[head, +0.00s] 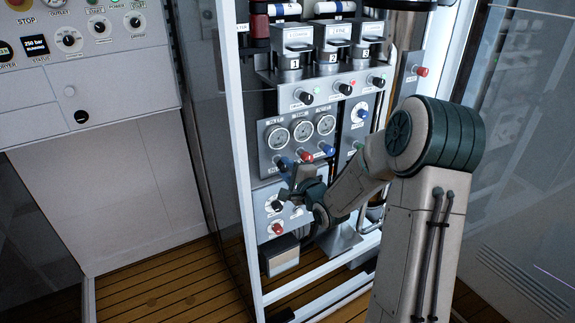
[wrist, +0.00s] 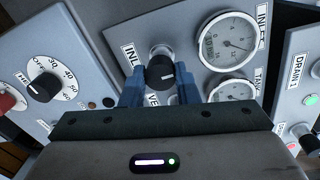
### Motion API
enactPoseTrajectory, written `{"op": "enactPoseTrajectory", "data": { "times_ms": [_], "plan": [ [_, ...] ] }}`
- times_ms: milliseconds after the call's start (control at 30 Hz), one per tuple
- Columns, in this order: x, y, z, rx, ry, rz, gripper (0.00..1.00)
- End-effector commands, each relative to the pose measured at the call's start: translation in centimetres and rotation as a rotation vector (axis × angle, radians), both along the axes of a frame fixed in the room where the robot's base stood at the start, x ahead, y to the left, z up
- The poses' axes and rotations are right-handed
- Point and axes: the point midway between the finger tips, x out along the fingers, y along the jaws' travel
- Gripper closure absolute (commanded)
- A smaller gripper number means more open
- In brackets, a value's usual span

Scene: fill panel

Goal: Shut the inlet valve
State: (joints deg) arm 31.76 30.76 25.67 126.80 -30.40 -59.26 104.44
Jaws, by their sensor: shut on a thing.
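The inlet valve is a dark knob (wrist: 160,72) on a silver stem, with a partly hidden label starting "INL" beside it in the wrist view. My gripper (wrist: 159,90) has its blue fingers on either side of this knob, shut on it. A small pale line shows on the knob's face. In the head view my gripper (head: 287,172) reaches the lower left of the gauge panel (head: 270,140). There the knob is largely hidden by the gripper.
The inlet gauge (wrist: 228,40) and a second gauge (wrist: 232,92) sit beside the knob. A red knob (head: 306,155) and a blue knob (head: 328,149) are close to the right. The white frame post (head: 240,150) stands left.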

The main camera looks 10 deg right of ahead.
Motion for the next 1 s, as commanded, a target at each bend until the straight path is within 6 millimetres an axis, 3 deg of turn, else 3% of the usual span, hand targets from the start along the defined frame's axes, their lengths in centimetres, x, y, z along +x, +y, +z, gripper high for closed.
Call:
{"op": "enactPoseTrajectory", "data": {
  "times_ms": [600,633,700,1000],
  "plan": [
    [0.04,-0.04,0.06,0.042,0.011,-0.001,0.95],
    [0.04,-0.04,0.06,0.042,0.011,-0.002,0.66],
    [0.04,-0.04,0.07,0.041,0.011,-0.002,0.51],
    [-0.09,-0.06,0.04,0.039,0.011,0.0,0.51]
  ]
}}
